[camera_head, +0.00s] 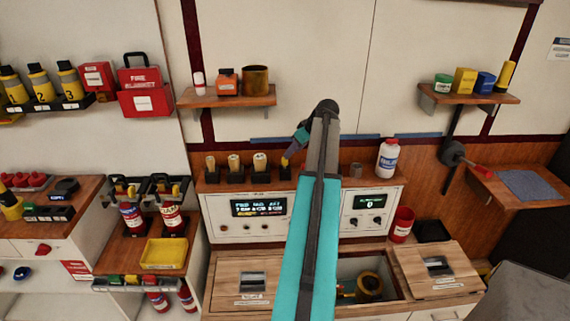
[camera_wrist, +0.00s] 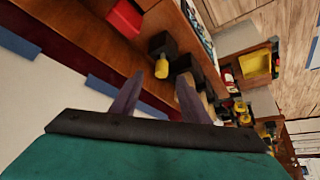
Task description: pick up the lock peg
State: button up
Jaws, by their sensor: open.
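Several short pegs with tan or yellow tops stand in black holders in a row on the wooden ledge above the control panel, such as one peg (camera_head: 260,161) near the middle. I cannot tell which one is the lock peg. My gripper (camera_head: 288,158) is over the right end of this row, by the rightmost black holder (camera_head: 285,173). In the wrist view my gripper (camera_wrist: 173,75) is open and empty. A yellow peg top (camera_wrist: 160,60) on a black block shows beyond the fingertips, and another black holder is partly hidden by the right finger.
A shelf (camera_head: 228,98) with small items hangs above left. An open bin (camera_head: 365,267) holds a brass-coloured part.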

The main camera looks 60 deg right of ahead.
jog(key=shift+w+f, duration=0.15)
jog(key=shift+f, duration=0.05)
dwell(0.3)
jog(key=shift+p+x, duration=1.1)
jog(key=shift+x, duration=1.35)
jog(key=shift+a, duration=0.1)
grip_shut()
jog(key=shift+r, duration=0.15)
notch_tip(320, 180, up, 10)
jog(key=b, duration=0.3)
